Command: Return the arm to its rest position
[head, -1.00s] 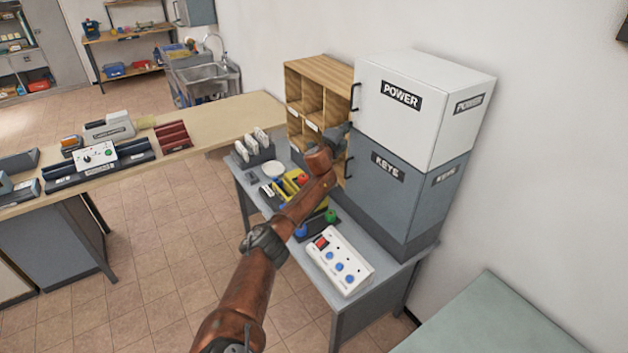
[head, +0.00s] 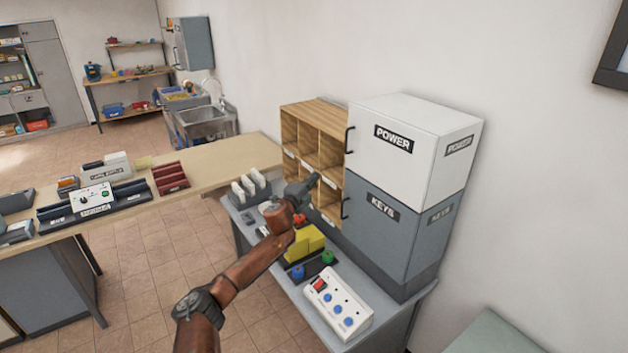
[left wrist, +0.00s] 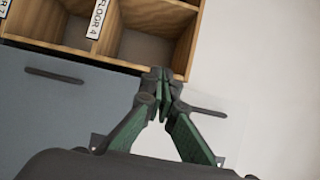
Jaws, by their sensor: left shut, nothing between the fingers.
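My left arm reaches up from the bottom of the head view. Its gripper (head: 304,188) is in front of the wooden pigeonhole rack (head: 317,116), to the left of the two stacked cabinets. In the left wrist view the green-padded fingers (left wrist: 163,98) meet at their tips with nothing between them. The rack's wooden edge (left wrist: 100,60) and a "FLOOR 4" label show beyond the fingertips. Whether the fingertips touch anything is unclear. My right gripper is in neither view.
A white POWER cabinet (head: 410,145) stands on a grey KEYS cabinet (head: 400,222); both have dark handles. A white box with blue buttons (head: 338,304) and yellow blocks (head: 304,243) share the grey table. A long wooden counter (head: 215,165) lies left. Open floor lies between.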

